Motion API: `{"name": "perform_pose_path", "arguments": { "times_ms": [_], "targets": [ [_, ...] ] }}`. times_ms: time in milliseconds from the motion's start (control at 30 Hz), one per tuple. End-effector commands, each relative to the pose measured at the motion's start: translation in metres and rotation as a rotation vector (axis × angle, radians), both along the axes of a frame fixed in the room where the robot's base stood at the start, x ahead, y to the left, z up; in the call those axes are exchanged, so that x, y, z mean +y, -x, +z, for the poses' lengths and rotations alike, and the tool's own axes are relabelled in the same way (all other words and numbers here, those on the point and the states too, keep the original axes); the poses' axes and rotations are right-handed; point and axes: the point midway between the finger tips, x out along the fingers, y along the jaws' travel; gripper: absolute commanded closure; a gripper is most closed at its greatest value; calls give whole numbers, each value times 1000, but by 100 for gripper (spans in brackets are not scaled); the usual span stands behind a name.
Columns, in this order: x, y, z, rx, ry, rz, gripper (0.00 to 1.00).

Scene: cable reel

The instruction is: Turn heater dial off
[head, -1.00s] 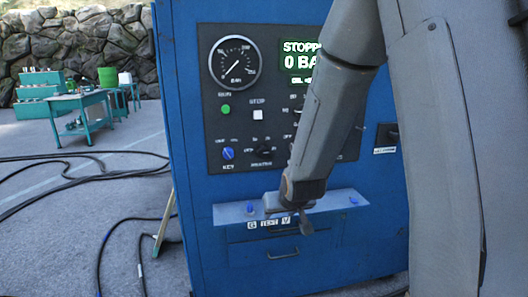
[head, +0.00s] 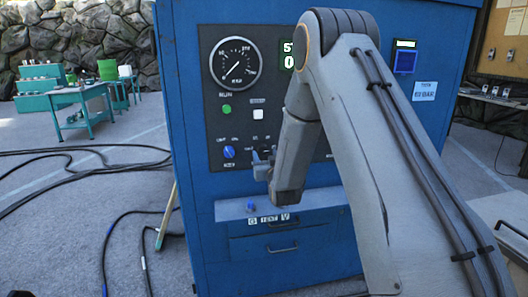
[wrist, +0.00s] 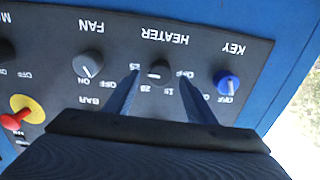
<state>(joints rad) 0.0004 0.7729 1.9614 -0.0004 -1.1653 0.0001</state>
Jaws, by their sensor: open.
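The heater dial (wrist: 157,71) is a small dark knob under the label HEATER, upside down in the wrist view. Marks OFF, 15, 20 and 25 stand around it; which one it points at is unclear. My gripper (wrist: 159,78) is open, with one finger on each side of the dial; I cannot tell whether they touch it. In the head view my gripper (head: 262,163) is at the lower part of the blue cabinet's black panel (head: 213,120) and hides the heater dial.
A blue key knob (wrist: 228,82) and a grey fan knob (wrist: 88,65) flank the dial closely. A red-and-yellow switch (wrist: 22,110) lies farther left. A shelf (head: 320,198) juts out below the panel. Black cables (head: 70,160) lie on the ground at left.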

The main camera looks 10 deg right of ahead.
Motion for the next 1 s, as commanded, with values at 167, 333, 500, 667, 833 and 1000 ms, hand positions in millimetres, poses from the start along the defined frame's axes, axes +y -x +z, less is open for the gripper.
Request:
{"name": "perform_pose_path", "arguments": {
  "times_ms": [167, 333, 500, 667, 833, 1000],
  "targets": [
    [0, -23, 1, 0, 0, 0, 49],
    [0, -33, 0, 1, 0, 0, 49],
    [0, -34, 0, 2, 0, 0, 49],
    [0, -34, 0, 2, 0, 0, 61],
    [0, -34, 0, 2, 0, 0, 90],
    [0, -34, 0, 2, 6, 0, 90]
  ]
}}
